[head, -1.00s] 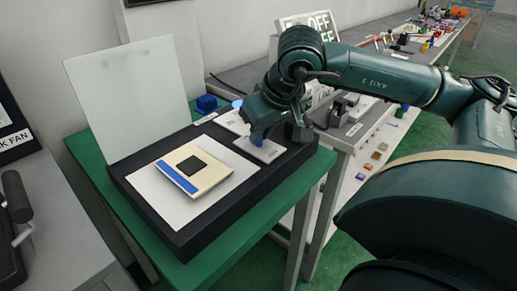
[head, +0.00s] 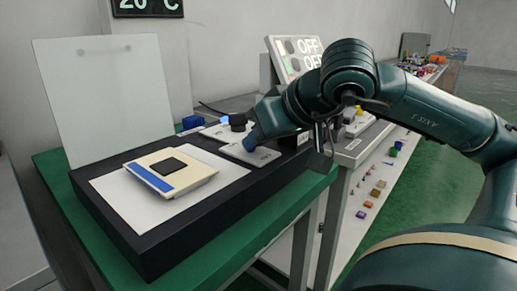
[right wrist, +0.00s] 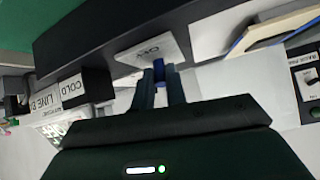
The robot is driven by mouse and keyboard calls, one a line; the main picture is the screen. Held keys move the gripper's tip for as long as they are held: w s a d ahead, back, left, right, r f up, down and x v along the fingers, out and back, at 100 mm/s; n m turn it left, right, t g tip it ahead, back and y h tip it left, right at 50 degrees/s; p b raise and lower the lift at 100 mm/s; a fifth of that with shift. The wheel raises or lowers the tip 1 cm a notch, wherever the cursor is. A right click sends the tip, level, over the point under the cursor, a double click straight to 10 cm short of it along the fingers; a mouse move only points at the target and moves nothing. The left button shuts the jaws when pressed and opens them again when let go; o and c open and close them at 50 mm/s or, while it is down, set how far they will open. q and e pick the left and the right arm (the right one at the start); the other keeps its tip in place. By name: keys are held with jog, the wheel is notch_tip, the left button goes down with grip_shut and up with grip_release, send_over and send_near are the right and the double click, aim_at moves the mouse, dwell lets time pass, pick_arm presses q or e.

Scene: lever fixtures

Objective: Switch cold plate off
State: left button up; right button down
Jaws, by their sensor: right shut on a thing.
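The cold plate unit is a black base (head: 150,250) on a green table, with a white plate (head: 110,190) on top. A cream square piece (head: 195,181) with a blue stripe and black centre lies on the white plate. My right gripper (head: 250,143) is at a small white switch plate (head: 262,157) behind it, shut on a blue lever. In the right wrist view the blue lever (right wrist: 159,70) shows between the fingers, in front of the switch plate (right wrist: 150,50). The lever's base is partly hidden. A dark round cap (head: 238,121) stands behind the switch. My left gripper is not in view.
An upright pale panel (head: 105,100) stands behind the base. A blue block (head: 191,122) sits behind it. A temperature display (head: 148,7) hangs above.

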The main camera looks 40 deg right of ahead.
jog(key=shift+r, duration=0.15)
jog(key=c, duration=1.4)
grip_release()
jog(key=shift+c, duration=0.2)
jog(key=p+v, duration=0.2)
jog(key=v, duration=1.1)
jog(key=shift+s, duration=0.1)
